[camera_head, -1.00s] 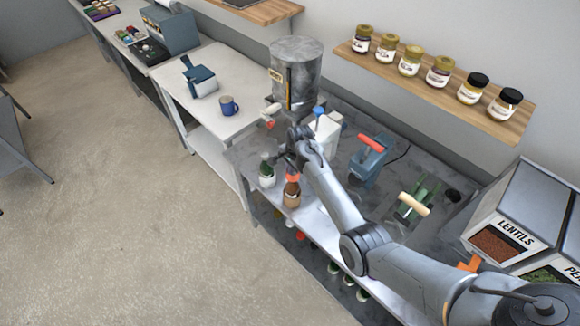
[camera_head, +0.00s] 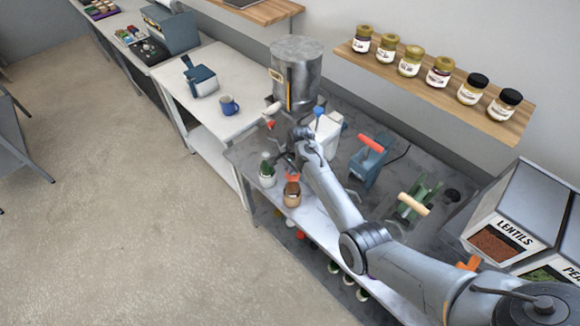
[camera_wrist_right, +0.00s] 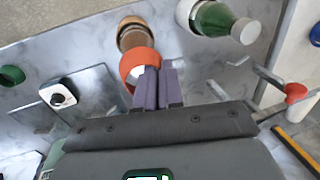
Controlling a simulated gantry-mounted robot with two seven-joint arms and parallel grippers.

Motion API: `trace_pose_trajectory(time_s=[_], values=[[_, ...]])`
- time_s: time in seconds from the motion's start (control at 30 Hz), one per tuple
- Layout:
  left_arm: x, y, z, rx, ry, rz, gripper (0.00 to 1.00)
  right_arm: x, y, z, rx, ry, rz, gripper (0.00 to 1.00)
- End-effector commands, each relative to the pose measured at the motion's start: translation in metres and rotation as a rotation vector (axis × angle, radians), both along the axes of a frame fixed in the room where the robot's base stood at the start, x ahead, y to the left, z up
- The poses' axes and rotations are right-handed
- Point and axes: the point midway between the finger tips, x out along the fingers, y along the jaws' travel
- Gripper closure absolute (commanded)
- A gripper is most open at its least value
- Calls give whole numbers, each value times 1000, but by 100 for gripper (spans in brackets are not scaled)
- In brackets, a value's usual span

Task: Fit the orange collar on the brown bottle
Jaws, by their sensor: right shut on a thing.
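The brown bottle (camera_head: 292,197) stands upright at the front edge of the grey counter; the right wrist view also shows it (camera_wrist_right: 132,38). The orange collar (camera_wrist_right: 137,62) is at the bottle's top end. In the head view the collar (camera_head: 292,178) is a small orange patch. My right gripper (camera_wrist_right: 158,88) is shut on the collar's near edge, and its purple fingers meet there. In the head view that gripper (camera_head: 287,160) is above the bottle, partly hidden by my arm. I cannot tell how far the collar surrounds the neck. My left gripper is not in view.
A green bottle (camera_head: 267,175) stands close to the left of the brown one. Behind are a metal canister (camera_head: 297,75), a red-handled blue device (camera_head: 367,160) and a green tool (camera_head: 415,200). Several bottles sit below the counter.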

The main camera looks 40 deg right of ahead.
Motion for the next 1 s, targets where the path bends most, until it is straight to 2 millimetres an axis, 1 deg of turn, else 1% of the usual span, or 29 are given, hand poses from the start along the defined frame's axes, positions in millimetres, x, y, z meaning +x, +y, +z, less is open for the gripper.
trace_pose_trajectory(time_s=[0.23,0.27,0.3,0.37,0.4,0.43,0.67,0.7,0.77,0.8,0.87,1.0], values=[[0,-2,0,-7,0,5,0,-1,0,-2,1,3,0,100],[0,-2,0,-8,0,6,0,-1,0,-2,1,3,0,89],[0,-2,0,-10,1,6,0,-1,0,-2,1,3,0,82],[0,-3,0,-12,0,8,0,-1,0,-2,1,4,0,73],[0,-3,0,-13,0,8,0,-1,0,-2,1,4,0,67],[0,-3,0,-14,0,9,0,-2,0,-3,1,5,0,63],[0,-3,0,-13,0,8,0,-3,1,-4,1,8,0,63],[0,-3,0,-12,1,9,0,-3,1,-5,2,9,0,61],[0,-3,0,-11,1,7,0,-3,1,-5,2,10,0,52],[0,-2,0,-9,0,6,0,-3,1,-5,2,10,0,46],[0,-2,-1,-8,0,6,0,-4,1,-6,2,12,0,38],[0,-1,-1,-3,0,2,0,-4,1,-7,3,14,0,38]])
